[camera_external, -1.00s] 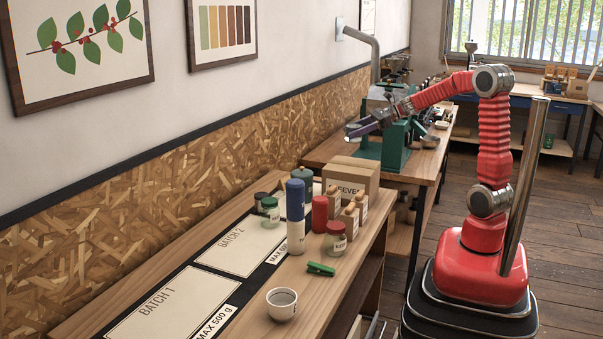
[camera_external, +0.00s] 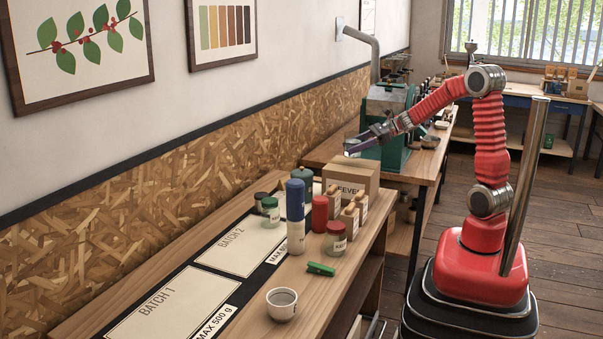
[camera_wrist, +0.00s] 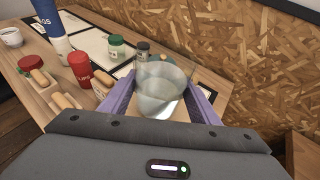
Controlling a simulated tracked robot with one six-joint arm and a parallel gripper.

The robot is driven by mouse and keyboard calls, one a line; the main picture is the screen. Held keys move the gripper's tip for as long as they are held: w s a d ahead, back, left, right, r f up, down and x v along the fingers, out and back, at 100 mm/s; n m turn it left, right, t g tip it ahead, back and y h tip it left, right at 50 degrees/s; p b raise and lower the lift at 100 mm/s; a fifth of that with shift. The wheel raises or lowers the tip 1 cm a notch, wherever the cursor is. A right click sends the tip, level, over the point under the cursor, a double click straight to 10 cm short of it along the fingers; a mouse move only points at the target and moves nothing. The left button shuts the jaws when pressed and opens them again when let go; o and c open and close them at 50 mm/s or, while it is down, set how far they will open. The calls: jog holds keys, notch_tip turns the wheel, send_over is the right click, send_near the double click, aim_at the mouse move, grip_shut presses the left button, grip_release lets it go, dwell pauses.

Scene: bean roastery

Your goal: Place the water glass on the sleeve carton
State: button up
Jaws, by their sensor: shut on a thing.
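The water glass (camera_wrist: 162,90) is clear and empty-looking, and stands between the two purple fingers of my gripper (camera_wrist: 160,98) in the wrist view. My gripper (camera_external: 356,149) is shut on it. In the external view the glass is small and faint at the fingertips. The sleeve carton (camera_external: 352,177) is a brown cardboard box with a label partly reading "EEVES", at the far end of the near bench. My gripper and the glass appear above its top, with a small gap. In the wrist view the carton is mostly hidden behind glass and gripper.
A blue-capped bottle (camera_external: 296,215), a red bottle (camera_external: 320,214), wooden-topped shakers (camera_external: 349,218) and a green-lidded jar (camera_external: 270,210) crowd in front of the carton. A green roaster (camera_external: 391,150) stands behind.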

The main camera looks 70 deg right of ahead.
aim_at(353, 155)
jog(key=shift+f, duration=1.75)
jog(key=o, duration=1.4)
jog(key=shift+f, duration=0.15)
jog(key=shift+s, duration=0.1)
jog(key=shift+s+d+r, duration=0.2)
jog(key=shift+r, duration=0.05)
jog(key=v, duration=1.1)
jog(key=shift+s+r, duration=0.1)
